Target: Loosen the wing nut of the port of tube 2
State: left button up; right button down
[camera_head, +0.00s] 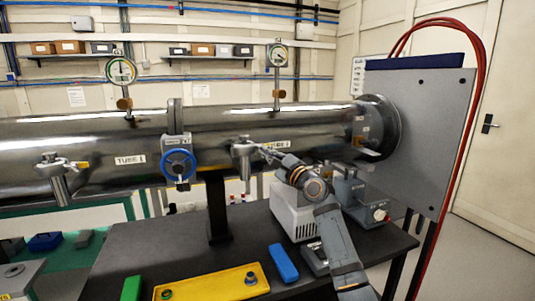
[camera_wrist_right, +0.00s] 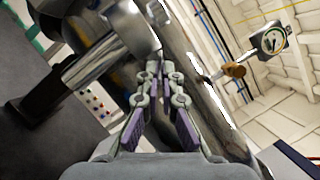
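Tube 2 (camera_head: 300,128) is the right part of the long shiny metal pipe. Its port (camera_head: 243,152), a short stub with a clamped flange, hangs at its front beside the label. My right gripper (camera_head: 262,149) reaches in from the right, its tips at the right side of this clamp. In the right wrist view my right gripper (camera_wrist_right: 158,58) has its fingertips drawn together, with only a narrow gap. The wing nut is hidden at the fingertips; they appear closed on it. The port also shows in the wrist view (camera_wrist_right: 88,68). My left gripper is out of view.
Tube 1 (camera_head: 110,145) has a similar port (camera_head: 56,175) with a yellowish wing nut (camera_head: 82,165). A blue-wheeled valve (camera_head: 178,164) sits between the tubes. Gauges (camera_head: 277,56) rise above. The dark table below holds a yellow tray (camera_head: 215,285), a blue block (camera_head: 283,262) and a white box (camera_head: 292,212).

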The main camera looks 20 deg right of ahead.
jog(key=shift+n, duration=0.4)
jog(key=shift+a+r+n+g+h+p, duration=0.15)
jog(key=shift+r+n+g+h+p, duration=0.55)
jog(key=shift+n+p, duration=2.45)
jog(key=shift+a+r+n+g+h+p, duration=0.15)
jog(key=shift+n+g+h+p, duration=1.15)
jog(key=shift+n+p, duration=1.8)
jog(key=shift+a+r+n+g+h+p, duration=0.25)
jog(key=shift+n+g+h+p, duration=0.7)
jog(key=shift+n+p, duration=2.15)
jog(key=shift+d+n+b, duration=0.1)
jog(key=shift+n+b, duration=0.2)
jog(key=shift+n, duration=0.15)
jog(key=c, duration=1.6)
grip_release()
jog(key=shift+o, duration=0.2)
